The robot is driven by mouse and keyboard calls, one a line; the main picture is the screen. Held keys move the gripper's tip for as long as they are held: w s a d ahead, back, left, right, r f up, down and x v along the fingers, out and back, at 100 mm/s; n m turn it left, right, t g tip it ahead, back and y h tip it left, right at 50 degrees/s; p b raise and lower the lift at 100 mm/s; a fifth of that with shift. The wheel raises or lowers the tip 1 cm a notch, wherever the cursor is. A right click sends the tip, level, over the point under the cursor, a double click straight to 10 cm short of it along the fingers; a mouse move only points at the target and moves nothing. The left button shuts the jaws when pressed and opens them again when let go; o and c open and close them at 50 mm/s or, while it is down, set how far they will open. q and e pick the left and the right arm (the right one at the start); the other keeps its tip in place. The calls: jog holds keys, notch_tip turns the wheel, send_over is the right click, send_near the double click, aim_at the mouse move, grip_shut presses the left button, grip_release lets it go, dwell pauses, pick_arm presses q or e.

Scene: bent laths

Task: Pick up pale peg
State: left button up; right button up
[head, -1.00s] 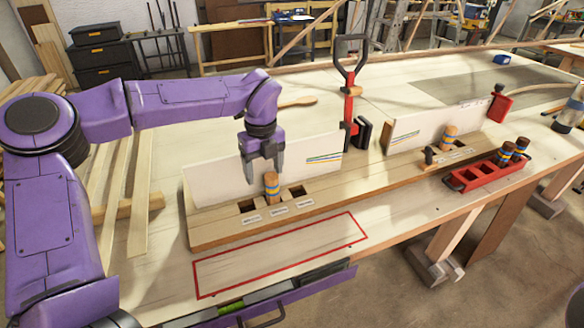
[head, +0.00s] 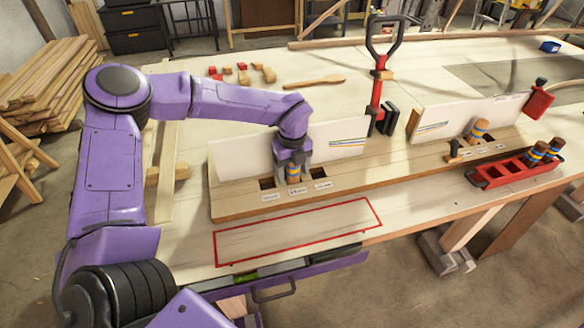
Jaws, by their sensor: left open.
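A light wooden peg (head: 294,179) with blue and yellow bands stands in the middle hole of the near wooden rail (head: 232,210). My left gripper (head: 293,178) is open and pointing down, with its fingers on either side of this peg. The gripper hides the peg's top, and I cannot tell whether the fingers touch it. Another light banded peg (head: 478,131) leans at the rail's right part. Two darker-topped banded pegs (head: 538,153) stand in the red tray (head: 490,177) at the right. My right gripper is not in view.
Upright white boards (head: 338,140) stand behind the rail. A red and black clamp-like tool (head: 378,90) rises near the middle. A red-outlined rectangle (head: 300,232) in front of the rail is empty. Small red and wooden blocks (head: 243,77) and a wooden paddle (head: 314,81) lie behind.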

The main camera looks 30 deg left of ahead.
pick_arm(q)
jog(key=shift+w, duration=0.1)
jog(key=c, duration=1.1)
jog(key=shift+c, duration=0.4)
